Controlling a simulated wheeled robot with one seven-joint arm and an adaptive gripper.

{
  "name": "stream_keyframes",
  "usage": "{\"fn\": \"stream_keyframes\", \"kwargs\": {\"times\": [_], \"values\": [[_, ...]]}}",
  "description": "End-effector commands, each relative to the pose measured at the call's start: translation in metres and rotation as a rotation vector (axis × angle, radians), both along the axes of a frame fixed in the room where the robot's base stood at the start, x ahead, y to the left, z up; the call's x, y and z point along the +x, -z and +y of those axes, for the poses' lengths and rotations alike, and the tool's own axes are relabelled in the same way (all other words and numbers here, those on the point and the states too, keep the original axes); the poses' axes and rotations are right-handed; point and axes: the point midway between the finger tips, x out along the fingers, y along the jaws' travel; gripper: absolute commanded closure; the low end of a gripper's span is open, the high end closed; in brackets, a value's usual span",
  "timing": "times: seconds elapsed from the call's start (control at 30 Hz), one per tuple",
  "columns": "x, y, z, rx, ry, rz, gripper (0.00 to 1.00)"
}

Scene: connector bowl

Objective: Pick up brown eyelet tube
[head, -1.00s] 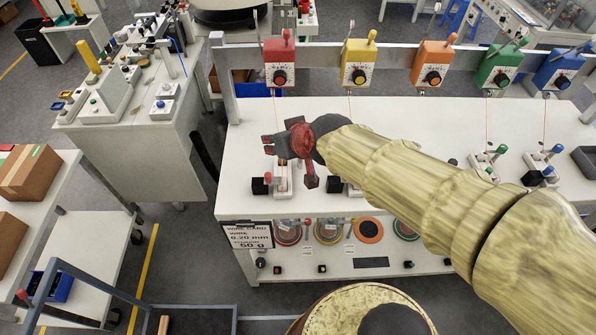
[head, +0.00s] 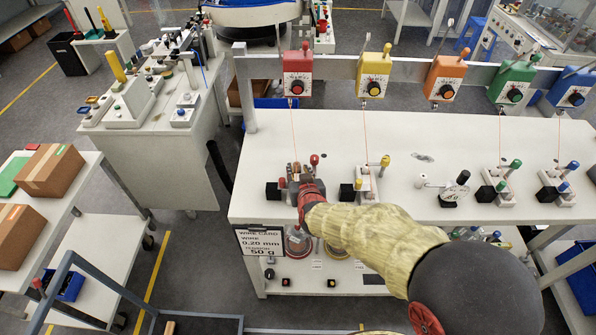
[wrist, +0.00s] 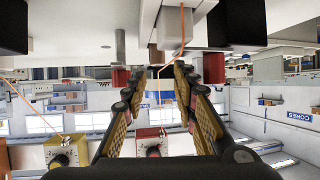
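My gripper (head: 297,184) is at the front of the red station on the white bench in the head view. In the wrist view, which is upside down, its two padded fingers (wrist: 166,76) are apart with nothing clamped between them. A small brown upright piece (head: 296,168), which looks like the eyelet tube, stands at that station just beyond the fingers. A brown part (wrist: 156,56) also shows ahead of the fingertips in the wrist view, beside a thin orange wire. I cannot tell whether the fingers touch it. My gripper and arm partly hide the station.
A red-knobbed lever (head: 314,160) and a black block (head: 273,192) flank the station. The yellow station (head: 367,184) stands to the right. The red tensioner box (head: 297,75) hangs above on the rail. The bench top behind the stations is mostly clear.

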Motion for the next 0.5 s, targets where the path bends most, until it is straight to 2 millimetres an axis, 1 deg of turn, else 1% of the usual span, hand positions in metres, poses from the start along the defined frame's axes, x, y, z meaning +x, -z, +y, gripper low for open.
{"fn": "stream_keyframes", "kwargs": {"times": [0.2,0.33,0.5], "values": [[0.025,0.021,0.000,0.001,0.003,0.000,0.72],[0.037,0.025,0.003,0.000,0.001,0.000,0.72],[0.041,0.025,0.003,0.001,0.000,0.000,0.72]]}}
